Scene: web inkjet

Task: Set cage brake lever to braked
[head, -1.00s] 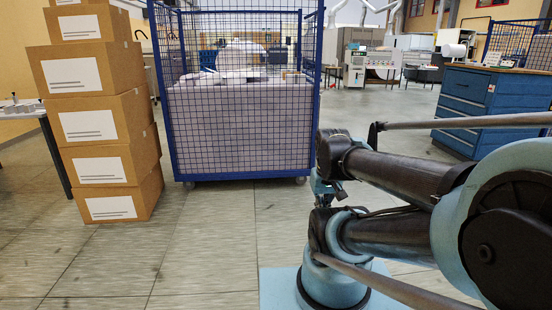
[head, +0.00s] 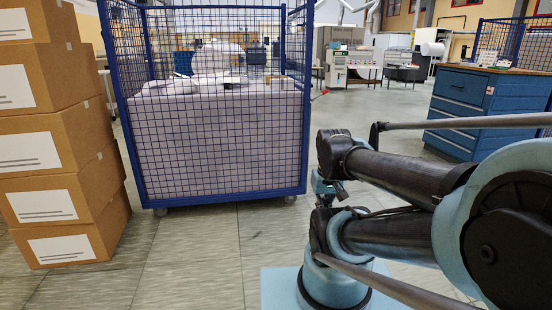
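The blue wire-mesh cage (head: 303,120) stands ahead on small casters, loaded with a large pale block and white paper stacks on top. Its front face is toward me. No brake lever can be made out for sure. A small red bit (head: 322,94) shows just right of the cage's right post, too small to identify. My gripper (head: 326,192) hangs at the end of my folded arm, right of the cage's lower right corner in the picture and apart from it. Its fingers are small and partly hidden, so I cannot tell whether it is open.
A tall stack of cardboard boxes (head: 90,145) stands close on the left, near the cage. A blue drawer cabinet (head: 466,110) stands at the right, with another blue cage (head: 500,42) behind it. The floor (head: 200,255) in front of the cage is clear.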

